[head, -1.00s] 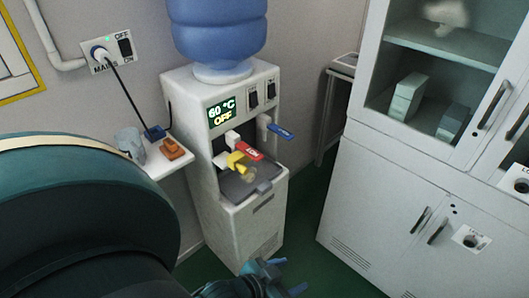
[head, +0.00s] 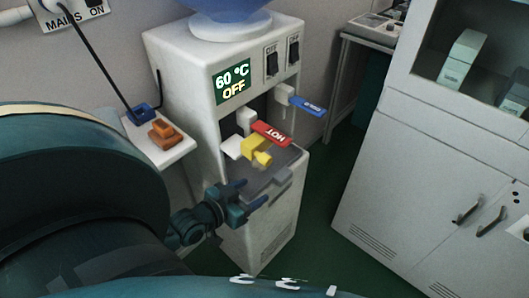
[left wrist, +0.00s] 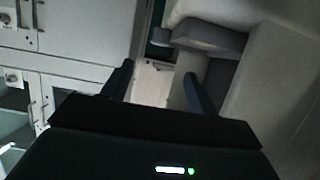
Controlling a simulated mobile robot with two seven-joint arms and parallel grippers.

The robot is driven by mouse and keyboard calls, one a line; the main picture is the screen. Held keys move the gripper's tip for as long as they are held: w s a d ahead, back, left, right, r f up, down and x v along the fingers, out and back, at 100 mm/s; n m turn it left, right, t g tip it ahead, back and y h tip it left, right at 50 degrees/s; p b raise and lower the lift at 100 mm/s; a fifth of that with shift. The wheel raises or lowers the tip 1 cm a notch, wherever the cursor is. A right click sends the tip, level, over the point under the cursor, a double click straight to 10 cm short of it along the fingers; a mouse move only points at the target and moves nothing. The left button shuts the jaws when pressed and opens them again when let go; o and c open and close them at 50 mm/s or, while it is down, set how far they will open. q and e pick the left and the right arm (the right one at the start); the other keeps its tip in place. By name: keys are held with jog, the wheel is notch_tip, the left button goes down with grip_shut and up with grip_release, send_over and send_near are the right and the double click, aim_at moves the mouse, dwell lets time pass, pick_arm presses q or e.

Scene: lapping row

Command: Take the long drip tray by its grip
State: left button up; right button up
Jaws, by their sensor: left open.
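The long drip tray (head: 284,169) is a grey tray jutting from the front of the white water dispenser (head: 262,238), below its taps. Its front grip is hard to tell apart from the tray in the head view. In the left wrist view, a grey block that looks like the tray's front end (left wrist: 210,38) sits beyond the fingers, towards the right. My left gripper (head: 250,194) is open and empty, just in front of and to the left of the tray, apart from it in the wrist view (left wrist: 158,75). My right gripper is not in view.
A red HOT tap lever (head: 271,134), a yellow piece (head: 257,150) and a blue tap lever (head: 307,106) stick out above the tray. A small shelf (head: 168,151) with an orange object stands left. A grey cabinet (head: 400,190) stands right, with green floor between.

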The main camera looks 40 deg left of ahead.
aim_at(282, 173)
pick_arm(q)
jog(key=b+x, duration=0.2)
jog(key=x, duration=1.1)
jog(key=shift+r+b, duration=0.15)
jog(key=shift+b, duration=0.15)
jog(key=shift+c, duration=0.2)
jog(key=c, duration=1.1)
